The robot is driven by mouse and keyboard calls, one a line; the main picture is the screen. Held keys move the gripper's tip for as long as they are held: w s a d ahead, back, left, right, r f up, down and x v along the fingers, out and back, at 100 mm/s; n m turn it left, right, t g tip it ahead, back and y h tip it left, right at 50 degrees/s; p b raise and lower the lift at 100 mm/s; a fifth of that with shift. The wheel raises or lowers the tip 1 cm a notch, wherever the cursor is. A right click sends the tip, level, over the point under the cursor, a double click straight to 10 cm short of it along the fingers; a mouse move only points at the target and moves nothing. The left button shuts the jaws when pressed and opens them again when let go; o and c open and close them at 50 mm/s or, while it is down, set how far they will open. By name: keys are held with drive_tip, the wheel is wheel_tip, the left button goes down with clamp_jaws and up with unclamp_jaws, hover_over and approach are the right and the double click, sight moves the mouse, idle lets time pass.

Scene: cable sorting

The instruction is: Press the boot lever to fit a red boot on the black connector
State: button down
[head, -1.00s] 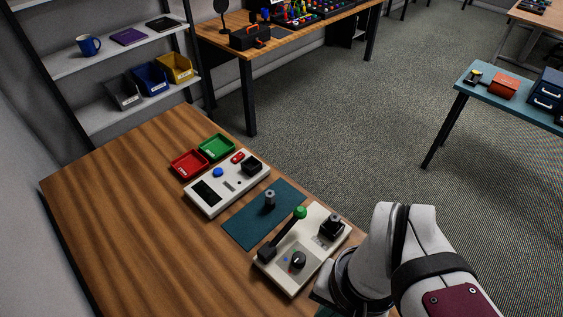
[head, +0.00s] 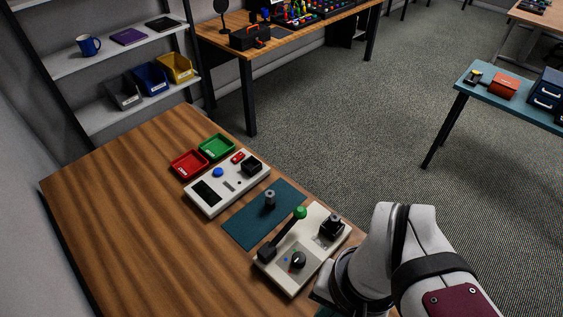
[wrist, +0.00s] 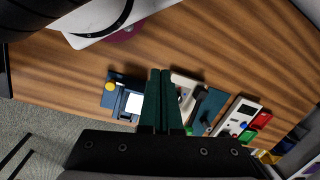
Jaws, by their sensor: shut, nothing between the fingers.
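The boot press is a white box (head: 318,269) with a black lever (head: 284,238) that ends in a green knob (head: 300,213). The lever slants up. A dial (head: 298,259) with blue and red marks and a black block (head: 331,229) are on the box. A dark cylindrical piece with a grey top (head: 270,199) stands on the teal mat (head: 246,230); I cannot tell whether it is the black connector. In the wrist view, my gripper (wrist: 160,72) is shut and empty, its green fingers together, partly covering the press (wrist: 184,82). In the head view its fingers are mostly hidden.
A white tester (head: 222,196) with a blue button stands beyond the mat. Red (head: 188,164) and green (head: 217,147) trays lie behind it. In the wrist view, a blue device (wrist: 121,97) with a yellow knob sits near the table edge. The table's left side is clear.

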drive_tip(key=n+t+h, duration=0.6)
drive_tip(key=n+h, duration=0.7)
drive_tip(key=n, duration=0.5)
hover_over(285, 230)
drive_tip(key=shift+w+a+f, duration=0.2)
drive_tip(key=shift+f, duration=0.25)
drive_tip(key=shift+w+a+f, duration=0.2)
drive_tip(key=shift+f, duration=0.25)
wheel_tip(285, 230, down, 8)
drive_tip(key=w+d, duration=0.1)
drive_tip(key=d, duration=0.1)
drive_tip(key=shift+w+f+g, duration=0.25)
drive_tip(key=shift+w+g, duration=0.05)
drive_tip(key=shift+w, duration=0.1)
